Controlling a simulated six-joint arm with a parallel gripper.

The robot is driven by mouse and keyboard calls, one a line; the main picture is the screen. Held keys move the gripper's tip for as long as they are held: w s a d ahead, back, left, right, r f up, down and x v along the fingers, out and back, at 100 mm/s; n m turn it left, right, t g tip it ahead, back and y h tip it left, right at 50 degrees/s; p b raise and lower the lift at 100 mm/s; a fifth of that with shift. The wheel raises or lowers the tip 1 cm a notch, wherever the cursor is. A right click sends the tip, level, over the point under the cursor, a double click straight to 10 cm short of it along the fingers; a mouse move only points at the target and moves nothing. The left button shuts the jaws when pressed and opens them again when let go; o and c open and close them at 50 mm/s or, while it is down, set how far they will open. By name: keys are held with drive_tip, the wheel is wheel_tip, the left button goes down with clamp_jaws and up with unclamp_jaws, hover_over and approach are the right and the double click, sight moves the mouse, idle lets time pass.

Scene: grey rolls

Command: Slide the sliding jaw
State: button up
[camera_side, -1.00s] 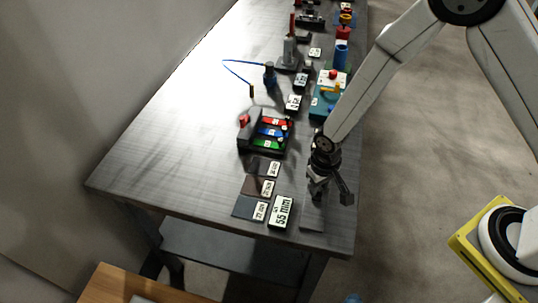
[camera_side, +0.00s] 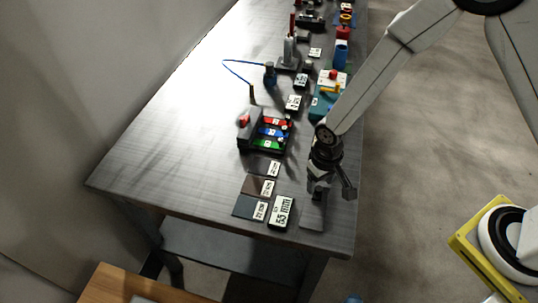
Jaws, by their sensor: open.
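My gripper (camera_side: 331,192) is open at the near right part of the table, pointing down. It is over the far end of a flat grey strip (camera_side: 312,216) that lies near the table's right edge. A small dark piece shows under the left finger; I cannot tell whether it is the sliding jaw or part of the gripper. The gripper hides the strip's far end, and I cannot tell whether the fingers touch anything. A display marked "55 mm" (camera_side: 281,212) lies just left of the strip.
Several dark flat plates with labels (camera_side: 250,207) lie left of the display. A block with red, blue and green rows (camera_side: 265,132) stands behind them. More devices line the table's far right. The table's left side (camera_side: 160,150) is clear.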

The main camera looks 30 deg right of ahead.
sight(319, 190)
drive_tip(key=shift+r, duration=2.7)
drive_tip(key=shift+d+r, duration=0.1)
drive_tip(key=s+d+r+t, duration=0.1)
drive_tip(key=s+d+r, duration=0.2)
drive_tip(key=d, duration=0.3)
drive_tip(key=s+d+r+t, duration=0.1)
drive_tip(key=s+d+r, duration=0.2)
drive_tip(key=d+r, duration=0.3)
drive_tip(key=shift+s+d+r+t, duration=0.3)
drive_tip(key=shift+s+d, duration=0.1)
drive_tip(key=shift+d, duration=0.25)
